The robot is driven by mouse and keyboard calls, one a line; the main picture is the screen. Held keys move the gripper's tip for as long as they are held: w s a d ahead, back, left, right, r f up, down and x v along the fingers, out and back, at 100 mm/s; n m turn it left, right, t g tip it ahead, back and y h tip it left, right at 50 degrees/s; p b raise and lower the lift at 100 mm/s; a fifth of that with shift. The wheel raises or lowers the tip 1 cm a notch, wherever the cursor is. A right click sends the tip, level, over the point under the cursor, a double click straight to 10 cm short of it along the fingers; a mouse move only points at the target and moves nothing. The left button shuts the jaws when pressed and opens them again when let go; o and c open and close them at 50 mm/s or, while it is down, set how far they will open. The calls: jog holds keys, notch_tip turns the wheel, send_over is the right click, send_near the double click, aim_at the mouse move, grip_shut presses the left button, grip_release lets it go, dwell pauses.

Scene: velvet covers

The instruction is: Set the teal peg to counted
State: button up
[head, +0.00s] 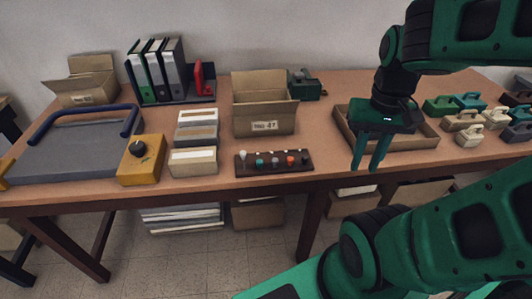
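A dark brown peg board (275,169) lies near the front edge of the table, in the middle. Several small pegs stand in a row on it. The teal peg (259,161) is second from the left, between a pale peg (242,155) and a dark one. An orange peg (290,160) stands further right. Any labels on the board are too small to read. My gripper (366,166) is to the right of the board, pointing down, with its two green fingers apart and nothing visible between them. It covers part of a shallow open tray (425,143).
An open cardboard box (264,116) stands behind the board. Small boxes (193,162) and a yellow block with a black knob (141,165) are to its left. Several handled blocks (470,137) sit at the right. Binders (157,75) stand at the back.

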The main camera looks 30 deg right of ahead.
jog(key=shift+d, duration=0.1)
send_over(259, 160)
jog(key=shift+n, duration=0.3)
notch_tip(259, 160, down, 10)
jog(key=shift+s+f, duration=0.1)
jog(key=shift+f, duration=0.15)
